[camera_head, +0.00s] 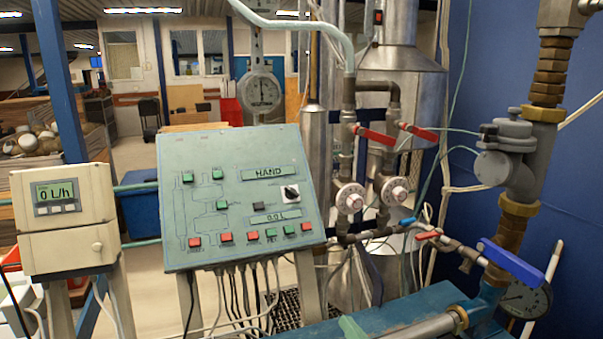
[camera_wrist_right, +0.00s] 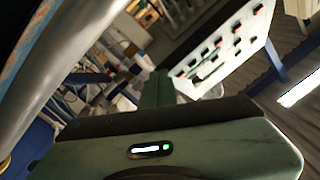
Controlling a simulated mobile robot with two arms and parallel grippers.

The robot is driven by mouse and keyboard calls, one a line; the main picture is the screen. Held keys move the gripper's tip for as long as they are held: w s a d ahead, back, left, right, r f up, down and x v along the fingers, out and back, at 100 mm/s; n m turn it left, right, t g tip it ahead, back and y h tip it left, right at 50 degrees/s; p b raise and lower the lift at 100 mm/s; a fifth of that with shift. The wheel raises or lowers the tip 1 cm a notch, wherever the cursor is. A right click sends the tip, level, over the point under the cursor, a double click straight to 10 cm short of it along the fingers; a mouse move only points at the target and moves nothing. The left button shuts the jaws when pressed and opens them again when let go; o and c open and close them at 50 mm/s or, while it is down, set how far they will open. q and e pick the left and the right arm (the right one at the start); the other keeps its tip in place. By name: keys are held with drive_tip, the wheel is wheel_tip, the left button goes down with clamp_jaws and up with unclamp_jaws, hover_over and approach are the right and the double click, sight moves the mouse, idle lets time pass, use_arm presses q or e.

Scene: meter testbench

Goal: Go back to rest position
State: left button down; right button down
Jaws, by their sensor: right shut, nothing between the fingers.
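In the head view, only a small green tip of my right gripper (camera_head: 352,328) shows at the bottom edge, right of the middle. It is below the control panel and in front of the blue bench. In the right wrist view, my right gripper (camera_wrist_right: 156,90) shows as a green body with its fingers together and nothing between them. It is apart from the control panel, which appears tilted behind it. My left gripper is in neither view.
The sloped control panel (camera_head: 240,200) carries buttons and a black knob; it also shows in the wrist view (camera_wrist_right: 226,48). A meter box (camera_head: 66,220) reading 0 L/h stands left. Pipes with red valve levers (camera_head: 376,134) and a blue lever (camera_head: 512,262) stand right.

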drive_tip(key=s+d+f+n+g+h, duration=0.15)
drive_tip(key=s+f+n+g, duration=0.4)
drive_tip(key=s+f, duration=0.8)
drive_tip(key=s+d+f+m+g+h, duration=0.1)
drive_tip(key=s+d+f+g+h, duration=0.2)
drive_tip(key=s, duration=0.6)
drive_tip(key=s+d+f+g+h, duration=0.1)
drive_tip(key=s+d+g+h, duration=0.1)
drive_tip(key=s+d+g, duration=0.55)
wheel_tip(320, 180, down, 29)
drive_tip(key=s+a+t+b, duration=0.2)
drive_tip(key=s+b, duration=0.1)
drive_tip(key=s+d+f+g+b, duration=0.1)
drive_tip(key=s+d+f+b, duration=0.1)
drive_tip(key=s+f, duration=1.4)
wheel_tip(320, 180, down, 2)
drive_tip(key=shift+s+d+f+g+b, duration=0.2)
drive_tip(key=shift+d+g+b, duration=0.1)
drive_tip(key=shift+d, duration=0.3)
